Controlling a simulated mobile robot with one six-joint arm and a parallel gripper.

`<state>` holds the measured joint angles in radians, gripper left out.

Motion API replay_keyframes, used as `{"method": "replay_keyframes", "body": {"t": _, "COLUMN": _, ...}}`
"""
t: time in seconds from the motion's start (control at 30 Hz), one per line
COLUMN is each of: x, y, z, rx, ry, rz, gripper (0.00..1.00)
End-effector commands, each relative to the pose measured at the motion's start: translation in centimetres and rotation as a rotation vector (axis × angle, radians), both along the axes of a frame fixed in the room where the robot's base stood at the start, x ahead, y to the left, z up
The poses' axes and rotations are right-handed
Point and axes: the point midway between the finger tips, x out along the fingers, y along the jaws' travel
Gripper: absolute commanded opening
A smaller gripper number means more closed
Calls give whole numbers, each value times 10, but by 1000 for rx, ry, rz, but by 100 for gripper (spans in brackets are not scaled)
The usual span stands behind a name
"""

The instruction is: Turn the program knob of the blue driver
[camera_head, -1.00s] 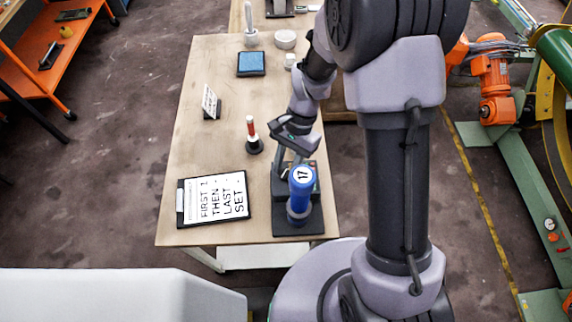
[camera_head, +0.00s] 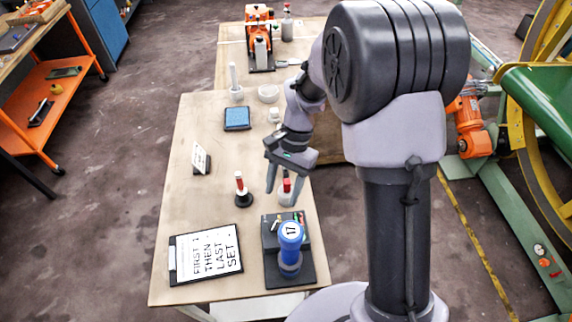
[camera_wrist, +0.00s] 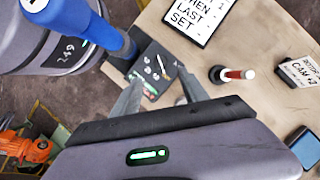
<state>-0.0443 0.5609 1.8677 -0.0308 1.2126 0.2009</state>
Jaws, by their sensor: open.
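The blue driver (camera_head: 290,258) stands upright, its cap marked 17, on a black base at the table's front right corner. Behind it is a dark control panel (camera_head: 270,222) with small light and coloured parts; I cannot tell which is the program knob. In the wrist view the panel (camera_wrist: 150,75) lies below my fingers, showing several pale marks, a light-coloured lever-like part and a green light. My gripper (camera_head: 285,196) is open and empty, behind and above the panel. Its fingers frame part of the panel in the wrist view (camera_wrist: 160,88).
A red-topped holder (camera_head: 243,188) stands left of my gripper; another red-topped item (camera_head: 287,188) shows between the fingers. A sign card (camera_head: 205,248), a small label stand (camera_head: 200,160) and a blue pad (camera_head: 237,118) are on the table (camera_head: 185,215).

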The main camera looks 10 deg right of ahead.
Motion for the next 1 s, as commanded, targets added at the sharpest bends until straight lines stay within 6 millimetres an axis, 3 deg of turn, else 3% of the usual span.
{"method": "replay_keyframes", "body": {"t": 0.03, "x": 5, "y": -4, "z": 20, "rx": 0, "ry": -4, "rz": -2, "gripper": 52}}
{"method": "replay_keyframes", "body": {"t": 0.1, "x": 11, "y": -9, "z": 37, "rx": 0, "ry": -4, "rz": -1, "gripper": 52}}
{"method": "replay_keyframes", "body": {"t": 0.23, "x": 18, "y": -14, "z": 57, "rx": 0, "ry": -1, "rz": -1, "gripper": 52}}
{"method": "replay_keyframes", "body": {"t": 0.83, "x": 20, "y": -18, "z": 68, "rx": -1, "ry": -11, "rz": 3, "gripper": 52}}
{"method": "replay_keyframes", "body": {"t": 1.0, "x": -5, "y": -23, "z": 108, "rx": -6, "ry": -195, "rz": 47, "gripper": 52}}
